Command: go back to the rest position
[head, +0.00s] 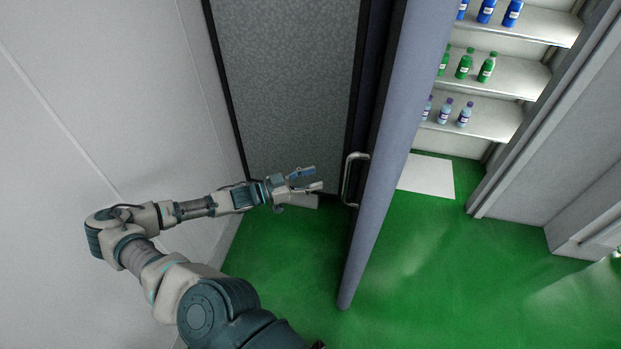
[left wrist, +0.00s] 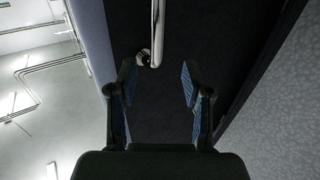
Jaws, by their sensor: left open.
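My left gripper (head: 312,180) is open and empty in the head view, just left of a metal door handle (head: 349,179). In the left wrist view its two blue-padded fingers (left wrist: 158,88) are spread apart, with nothing between them. The handle (left wrist: 158,30) shows there beyond the fingertips, apart from them. My left arm reaches in from the lower left of the head view. My right gripper is in neither view.
The handle is on an open grey door (head: 400,130). Right of the door, shelves (head: 485,115) hold blue, green and pale bottles. A white panel (head: 428,176) lies on the green floor (head: 440,270). A pale wall (head: 90,110) stands close on the left.

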